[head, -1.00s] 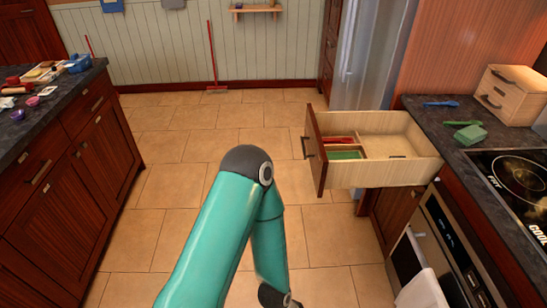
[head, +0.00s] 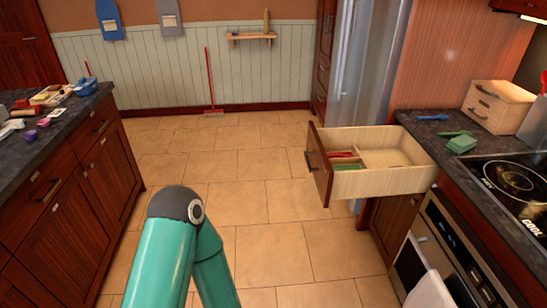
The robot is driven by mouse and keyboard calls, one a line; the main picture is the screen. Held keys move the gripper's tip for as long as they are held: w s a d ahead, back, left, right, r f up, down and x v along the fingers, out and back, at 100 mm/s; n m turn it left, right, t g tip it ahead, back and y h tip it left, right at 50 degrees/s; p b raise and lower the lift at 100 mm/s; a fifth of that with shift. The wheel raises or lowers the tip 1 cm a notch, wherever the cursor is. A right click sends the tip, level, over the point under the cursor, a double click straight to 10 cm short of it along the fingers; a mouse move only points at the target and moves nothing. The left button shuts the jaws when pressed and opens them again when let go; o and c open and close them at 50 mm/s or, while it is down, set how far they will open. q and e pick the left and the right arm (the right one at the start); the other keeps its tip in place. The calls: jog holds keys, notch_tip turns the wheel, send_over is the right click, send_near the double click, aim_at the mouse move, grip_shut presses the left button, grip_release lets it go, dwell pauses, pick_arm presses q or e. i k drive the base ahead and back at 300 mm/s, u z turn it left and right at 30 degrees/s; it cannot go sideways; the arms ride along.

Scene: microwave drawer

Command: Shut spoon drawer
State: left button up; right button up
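The spoon drawer (head: 385,183) is pulled well out from the right-hand counter in the head view. It has a dark red-brown front with a handle (head: 314,160) facing left. Its pale wooden inside has compartments. A red item (head: 341,155) and a green item (head: 345,167) lie in the near-left compartments. One of my teal arms rises from the bottom of the view, left of the drawer and apart from it. Neither gripper shows in the view.
A counter (head: 440,132) with a green block (head: 461,144), a wooden box (head: 497,104) and a cooktop (head: 515,178) is at right. An oven (head: 437,250) stands below. A dark island (head: 65,190) is at left. The tiled floor (head: 265,200) between is clear.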

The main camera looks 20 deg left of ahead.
aim_at(367, 173)
jog(key=u, duration=0.35)
jog(key=i, duration=1)
jog(key=u, duration=1.95)
jog(key=i, duration=0.1)
jog(key=z, duration=2.95)
jog(key=k, duration=0.8)
jog(key=u, duration=0.2)
jog(key=i, duration=0.15)
jog(key=u, duration=0.2)
